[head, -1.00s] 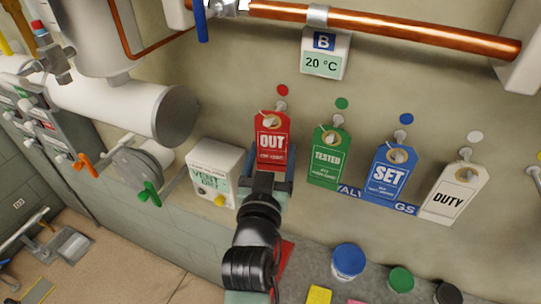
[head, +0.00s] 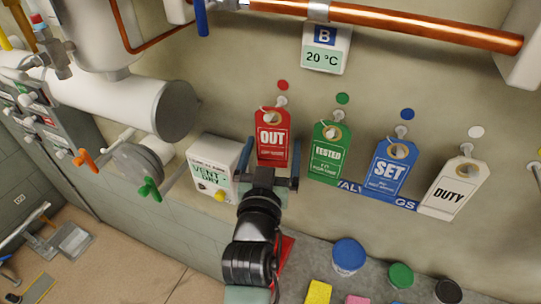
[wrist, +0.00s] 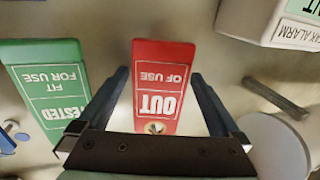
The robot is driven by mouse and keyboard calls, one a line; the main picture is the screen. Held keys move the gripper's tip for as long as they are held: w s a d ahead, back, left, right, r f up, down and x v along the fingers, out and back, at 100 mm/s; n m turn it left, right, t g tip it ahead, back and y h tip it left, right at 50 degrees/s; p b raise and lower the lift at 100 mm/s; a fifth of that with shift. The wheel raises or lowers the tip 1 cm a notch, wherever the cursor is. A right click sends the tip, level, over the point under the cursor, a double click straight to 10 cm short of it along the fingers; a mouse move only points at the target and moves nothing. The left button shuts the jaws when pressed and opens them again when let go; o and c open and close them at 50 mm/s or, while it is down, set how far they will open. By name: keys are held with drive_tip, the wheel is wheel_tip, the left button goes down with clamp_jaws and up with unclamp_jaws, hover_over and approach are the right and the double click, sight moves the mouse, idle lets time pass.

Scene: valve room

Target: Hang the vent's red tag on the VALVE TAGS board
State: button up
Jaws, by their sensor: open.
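The red OUT tag (head: 272,138) hangs by its hole on the peg under the red dot (head: 282,85) on the VALVE TAGS board (head: 349,187). My gripper (head: 270,160) is open just in front of the tag's lower part. In the wrist view the red tag (wrist: 162,75) lies between my two spread fingers (wrist: 160,85), with a gap on each side. The board's lettering is partly hidden behind the tags.
Green TESTED (head: 330,152), blue SET (head: 390,168) and white DUTY (head: 453,188) tags hang to the right. The vent box (head: 213,168) is close on the left. A copper pipe (head: 420,32) runs above. Jars and sponges, including a blue-lidded jar (head: 348,255), stand below.

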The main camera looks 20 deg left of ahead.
drive_tip(key=shift+b+v, duration=2.5)
drive_tip(key=shift+v, duration=3.95)
drive_tip(key=w+d+r+m+t+h+b, duration=0.1)
drive_tip(key=w+d+r+t, duration=0.15)
drive_tip(key=r, duration=0.55)
drive_tip(key=w+d+r+t+b, duration=0.15)
drive_tip(key=d+r, duration=0.25)
drive_tip(key=r, duration=0.4)
drive_tip(key=s+d+r+t+h, duration=0.1)
drive_tip(key=s+d+r+t, duration=0.2)
drive_tip(key=r, duration=0.6)
drive_tip(key=s+d+r+m+t+h, duration=0.1)
drive_tip(key=s+d+r+t+h, duration=0.1)
drive_tip(key=r, duration=0.6)
drive_tip(key=shift+s+d+r+m+t+b, duration=0.3)
drive_tip(key=shift+s+d+r+t, duration=0.1)
drive_tip(key=shift+s+d, duration=0.5)
drive_tip(key=shift+w, duration=0.1)
drive_tip(key=shift+c, duration=0.3)
